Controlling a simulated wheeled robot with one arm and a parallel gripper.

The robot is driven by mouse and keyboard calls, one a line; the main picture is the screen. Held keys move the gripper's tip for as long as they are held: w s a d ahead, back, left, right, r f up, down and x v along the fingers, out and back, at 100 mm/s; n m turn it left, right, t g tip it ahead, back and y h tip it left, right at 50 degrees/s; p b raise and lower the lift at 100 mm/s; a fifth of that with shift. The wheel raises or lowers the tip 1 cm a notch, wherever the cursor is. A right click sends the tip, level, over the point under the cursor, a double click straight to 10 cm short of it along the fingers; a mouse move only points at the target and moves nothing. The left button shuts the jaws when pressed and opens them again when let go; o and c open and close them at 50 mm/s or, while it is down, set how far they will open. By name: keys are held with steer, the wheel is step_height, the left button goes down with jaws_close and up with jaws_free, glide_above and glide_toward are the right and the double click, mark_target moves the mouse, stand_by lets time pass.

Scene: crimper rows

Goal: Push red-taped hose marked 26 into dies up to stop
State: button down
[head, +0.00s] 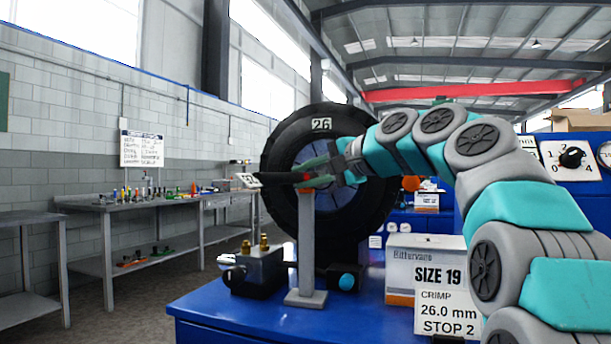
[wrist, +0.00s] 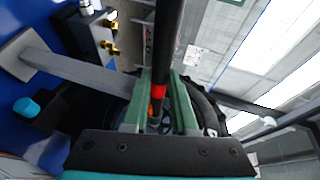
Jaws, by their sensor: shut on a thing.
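A black hose (head: 280,177) with a red tape band (head: 306,177) and a small white tag (head: 247,181) lies roughly level; I cannot read the tag surely. My gripper (head: 318,174) is shut on the hose. In the wrist view the hose (wrist: 170,40) runs between the green fingers (wrist: 160,108), with the red tape (wrist: 158,91) between them near the tips. The crimper (head: 276,150), a big black ring marked 26 (head: 321,124), stands behind the gripper. Its dies are mostly hidden by my gripper and arm, so I cannot tell whether the hose is inside them.
A grey post (head: 306,245) stands just under the hose on the blue bench (head: 240,312). Beside it are a block with brass fittings (head: 255,268), a SIZE 19 box (head: 424,262) and a card reading CRIMP 26.0 mm STOP 2 (head: 448,313). A tool bench (head: 150,205) is at left.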

steer(key=shift+f, duration=0.35)
stand_by(0.5)
jaws_free()
stand_by(0.6)
steer(key=shift+s+d, duration=0.1)
steer(key=v, duration=0.6)
steer(key=shift+s+d+p, duration=0.3)
steer(key=shift+p, duration=0.05)
stand_by(0.8)
